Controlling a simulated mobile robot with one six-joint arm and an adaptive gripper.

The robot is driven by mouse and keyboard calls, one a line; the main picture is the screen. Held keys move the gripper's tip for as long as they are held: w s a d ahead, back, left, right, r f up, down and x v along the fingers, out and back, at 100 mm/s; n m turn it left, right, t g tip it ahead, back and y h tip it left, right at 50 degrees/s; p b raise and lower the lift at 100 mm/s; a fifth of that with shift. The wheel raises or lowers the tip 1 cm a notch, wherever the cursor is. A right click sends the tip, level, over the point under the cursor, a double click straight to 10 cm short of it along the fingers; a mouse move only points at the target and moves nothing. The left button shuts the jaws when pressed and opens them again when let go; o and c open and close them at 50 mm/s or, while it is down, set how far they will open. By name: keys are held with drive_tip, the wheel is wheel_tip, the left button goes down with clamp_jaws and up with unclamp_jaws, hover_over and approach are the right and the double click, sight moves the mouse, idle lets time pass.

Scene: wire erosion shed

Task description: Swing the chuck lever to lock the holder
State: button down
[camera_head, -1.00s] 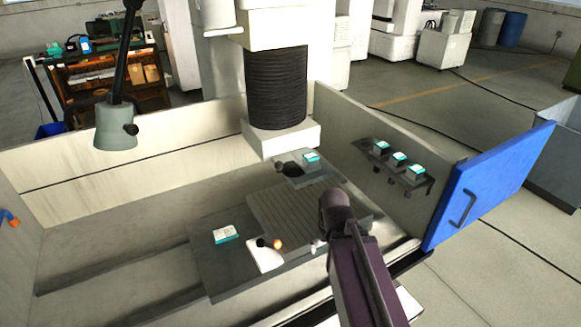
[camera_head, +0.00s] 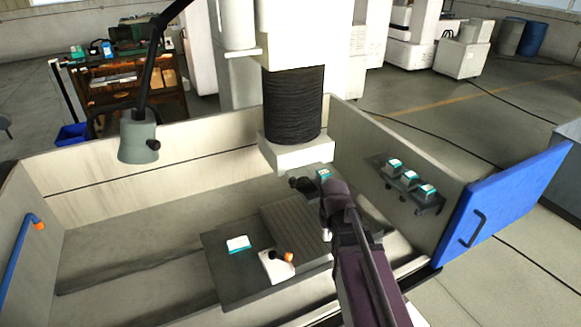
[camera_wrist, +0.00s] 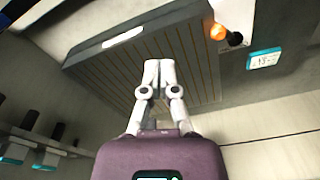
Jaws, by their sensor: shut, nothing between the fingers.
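The lever with the orange knob (camera_head: 289,257) sits on a white block (camera_head: 277,268) at the front of the machine table. The knob also shows at the top right of the wrist view (camera_wrist: 217,32), beside a dark round part (camera_wrist: 235,39). A white and teal block (camera_head: 238,244) lies left of the white block.
The tank walls (camera_head: 140,170) enclose the table, with a blue door (camera_head: 510,212) at right. A wall rack (camera_head: 409,187) holds several teal-topped pieces. The machine head (camera_head: 296,151) hangs over the table's back. A lamp (camera_head: 138,137) hangs at left.

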sight(302, 183)
drive_tip(key=w+a+r+n+t+p, duration=0.1)
drive_tip(key=w+a+r+p, duration=0.4)
drive_tip(key=w, duration=0.6)
drive_tip(key=w+a+r+n+t+p, duration=0.1)
drive_tip(key=w+a+r+p, duration=0.4)
drive_tip(key=w+r+p, duration=0.4)
wheel_tip(302, 183, up, 3)
drive_tip(key=w, duration=0.2)
drive_tip(key=shift+w+a+f+t+y+p, duration=0.2)
drive_tip(key=shift+w+t+y+p, duration=0.1)
drive_tip(key=shift+w+y, duration=0.1)
drive_tip(key=shift+f, duration=0.2)
wheel_tip(302, 183, down, 9)
drive_tip(key=b, duration=0.9)
drive_tip(key=shift+s+b, duration=0.3)
drive_tip(key=shift+s, duration=0.05)
drive_tip(key=shift+d, duration=0.1)
drive_tip(key=shift+s+a, duration=0.1)
drive_tip(key=shift+a, duration=0.15)
drive_tip(key=shift+n, duration=0.3)
